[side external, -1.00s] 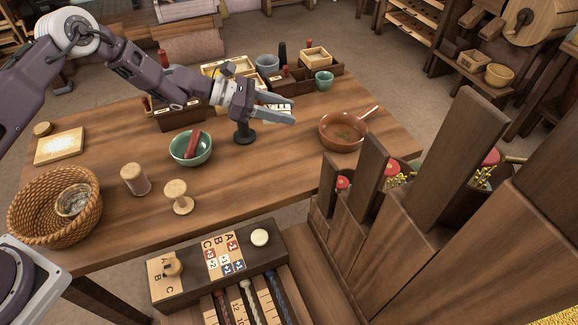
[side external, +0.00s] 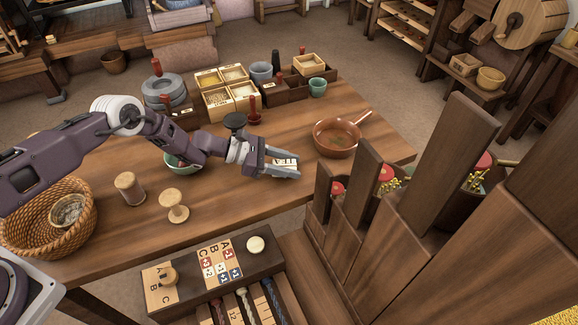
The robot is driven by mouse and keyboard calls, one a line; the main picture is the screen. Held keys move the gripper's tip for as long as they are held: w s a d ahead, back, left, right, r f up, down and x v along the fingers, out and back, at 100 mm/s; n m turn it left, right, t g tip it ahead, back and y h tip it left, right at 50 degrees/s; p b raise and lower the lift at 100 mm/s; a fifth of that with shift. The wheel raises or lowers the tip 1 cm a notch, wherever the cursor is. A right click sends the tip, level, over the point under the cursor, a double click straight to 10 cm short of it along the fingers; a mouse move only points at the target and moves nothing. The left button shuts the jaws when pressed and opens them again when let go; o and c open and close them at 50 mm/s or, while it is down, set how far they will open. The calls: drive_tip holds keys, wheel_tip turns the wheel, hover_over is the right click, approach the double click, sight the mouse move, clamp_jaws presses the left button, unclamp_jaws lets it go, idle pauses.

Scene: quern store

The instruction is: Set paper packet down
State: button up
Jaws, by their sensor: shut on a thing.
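My gripper (side external: 284,169) is over the right half of the wooden table (side external: 225,195), its fingers pointing right. It is shut on the paper packet (side external: 286,162), a small white piece with dark marks showing between the grey fingers. The fingers hide part of the packet. The packet is low, close to the tabletop, but I cannot tell whether it touches it.
A brown pan (side external: 337,139) stands to the right of my gripper. Behind are open wooden boxes (side external: 228,90) and a dark tray (side external: 287,90). A green bowl (side external: 176,163) is partly hidden by my arm. Bare tabletop lies in front of my gripper.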

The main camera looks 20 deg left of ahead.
drive_tip(key=shift+f, duration=0.35)
drive_tip(key=o, duration=1.4)
drive_tip(key=shift+f, duration=0.1)
drive_tip(key=shift+c, duration=0.2)
